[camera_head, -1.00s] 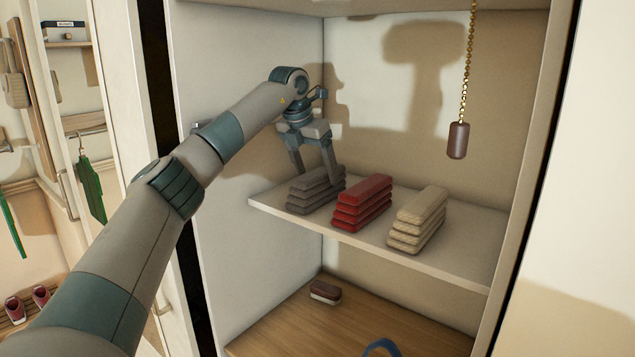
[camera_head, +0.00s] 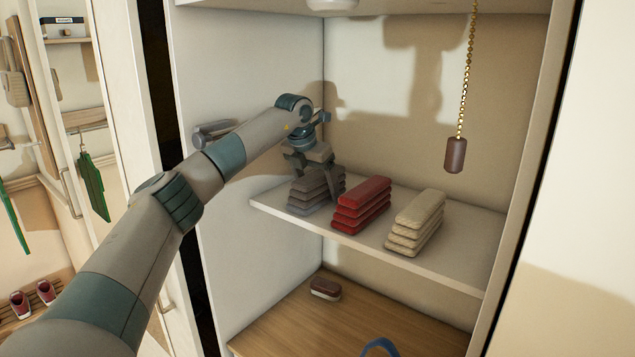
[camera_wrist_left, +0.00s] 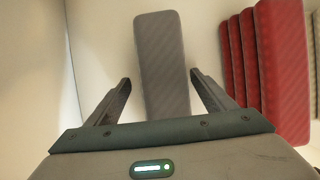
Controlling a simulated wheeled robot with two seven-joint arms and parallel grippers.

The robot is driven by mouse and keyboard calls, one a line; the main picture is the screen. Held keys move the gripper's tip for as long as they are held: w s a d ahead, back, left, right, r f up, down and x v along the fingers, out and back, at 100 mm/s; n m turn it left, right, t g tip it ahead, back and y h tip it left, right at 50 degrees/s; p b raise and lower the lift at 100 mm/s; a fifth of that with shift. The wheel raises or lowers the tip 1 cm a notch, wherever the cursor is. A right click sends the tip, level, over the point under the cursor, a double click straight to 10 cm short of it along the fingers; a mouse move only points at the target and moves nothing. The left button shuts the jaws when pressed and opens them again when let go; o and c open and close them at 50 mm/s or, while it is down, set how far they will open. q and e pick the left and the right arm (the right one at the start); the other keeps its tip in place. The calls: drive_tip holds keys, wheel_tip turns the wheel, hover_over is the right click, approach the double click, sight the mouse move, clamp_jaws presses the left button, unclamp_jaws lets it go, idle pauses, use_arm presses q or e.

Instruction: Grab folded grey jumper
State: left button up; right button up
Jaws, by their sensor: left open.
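The folded grey jumper (camera_head: 312,192) is part of a grey folded stack at the left end of the wardrobe shelf (camera_head: 447,260). In the left wrist view the grey jumper (camera_wrist_left: 163,62) lies between the two fingers, with a gap on each side. My left gripper (camera_head: 312,172) is open and points down at the stack from above, its fingers at the upper part of the stack. The fingers partly hide the stack in the head view. My right gripper is not in view.
A red folded stack (camera_head: 361,205) stands close to the right of the grey one, then a beige stack (camera_head: 416,222). A brown tag on a gold chain (camera_head: 456,155) hangs at the right. A brush (camera_head: 325,289) lies on the wooden floor below.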

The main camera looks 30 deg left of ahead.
use_arm(q)
drive_tip(key=shift+w+f, duration=0.1)
drive_tip(key=shift+f, duration=0.1)
idle(0.3)
drive_tip(key=c, duration=1.4)
drive_tip(key=shift+r, duration=0.25)
